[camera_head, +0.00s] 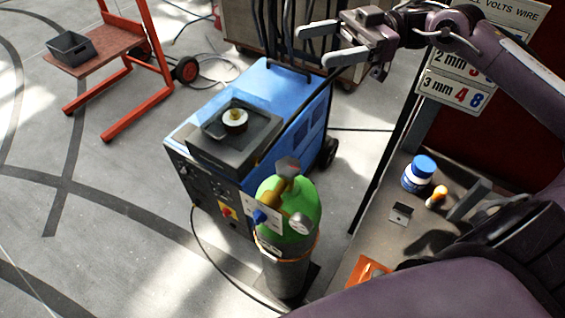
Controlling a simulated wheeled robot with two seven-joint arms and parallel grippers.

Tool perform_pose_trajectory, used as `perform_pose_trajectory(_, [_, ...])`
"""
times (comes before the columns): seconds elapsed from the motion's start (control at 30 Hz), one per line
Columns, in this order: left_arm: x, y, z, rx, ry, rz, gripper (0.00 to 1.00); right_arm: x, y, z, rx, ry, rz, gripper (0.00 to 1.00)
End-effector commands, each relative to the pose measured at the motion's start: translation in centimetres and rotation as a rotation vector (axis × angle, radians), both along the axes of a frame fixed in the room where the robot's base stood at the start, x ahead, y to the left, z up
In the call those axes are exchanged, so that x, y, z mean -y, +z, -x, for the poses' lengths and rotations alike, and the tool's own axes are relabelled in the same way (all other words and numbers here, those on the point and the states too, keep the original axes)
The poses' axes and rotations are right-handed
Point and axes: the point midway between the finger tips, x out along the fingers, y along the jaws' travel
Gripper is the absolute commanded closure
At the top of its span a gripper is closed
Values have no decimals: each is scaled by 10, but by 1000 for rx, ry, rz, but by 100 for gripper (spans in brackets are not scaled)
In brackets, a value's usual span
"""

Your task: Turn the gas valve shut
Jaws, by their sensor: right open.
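A green gas cylinder (287,205) with a grey lower body stands upright in front of the blue welding machine (285,95). On its top is a grey valve knob (288,167) above a brass-coloured fitting (273,193). A blue knob (261,216) and a round white gauge (300,224) sit on the front of the fitting. How far the valve is turned cannot be told. My right gripper (314,45) is open and empty, above and behind the cylinder in the picture, well apart from the valve. My left gripper is not in view.
A dark tray (206,157) with a spool lies on the welding machine. At right a workbench (372,232) carries a blue-capped jar (419,173), an orange-capped bottle (437,196) and an orange item (368,272). A red trolley (150,60) stands at upper left. The left floor is clear.

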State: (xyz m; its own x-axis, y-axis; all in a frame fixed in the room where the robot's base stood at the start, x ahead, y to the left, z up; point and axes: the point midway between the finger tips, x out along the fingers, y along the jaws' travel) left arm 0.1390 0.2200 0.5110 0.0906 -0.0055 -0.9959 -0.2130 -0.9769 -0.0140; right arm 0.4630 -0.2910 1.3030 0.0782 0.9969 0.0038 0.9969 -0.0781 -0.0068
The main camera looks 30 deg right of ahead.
Motion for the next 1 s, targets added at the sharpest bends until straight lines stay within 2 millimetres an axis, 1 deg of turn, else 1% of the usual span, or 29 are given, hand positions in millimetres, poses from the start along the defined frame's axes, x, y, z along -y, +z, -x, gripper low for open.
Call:
perform_pose_trajectory(0.03, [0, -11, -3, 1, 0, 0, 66, 0, -13, 0, 1, 1, 0, 25])
perform_pose_trajectory(0.27, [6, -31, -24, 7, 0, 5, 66, 0, -45, 0, 1, 1, 0, 25])
perform_pose_trajectory(0.37, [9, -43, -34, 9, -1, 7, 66, 0, -64, 1, 0, 1, 0, 25])
perform_pose_trajectory(0.47, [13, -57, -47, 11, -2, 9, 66, 0, -88, 1, 0, 1, 0, 25])
perform_pose_trajectory(0.5, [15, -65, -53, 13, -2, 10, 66, -1, -101, 1, 0, 1, 0, 25])
perform_pose_trajectory(0.57, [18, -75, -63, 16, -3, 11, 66, -1, -121, 1, 0, 1, 0, 25])
perform_pose_trajectory(0.6, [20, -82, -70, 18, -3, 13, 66, -1, -135, 1, 0, 1, 0, 25])
perform_pose_trajectory(0.7, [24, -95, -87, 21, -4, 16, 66, -1, -166, 1, 1, 1, 0, 25])
perform_pose_trajectory(0.9, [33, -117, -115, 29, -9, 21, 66, -1, -229, 1, 1, 1, 0, 25])
perform_pose_trajectory(1.0, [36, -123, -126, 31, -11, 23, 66, -1, -256, 2, 1, 1, 0, 25])
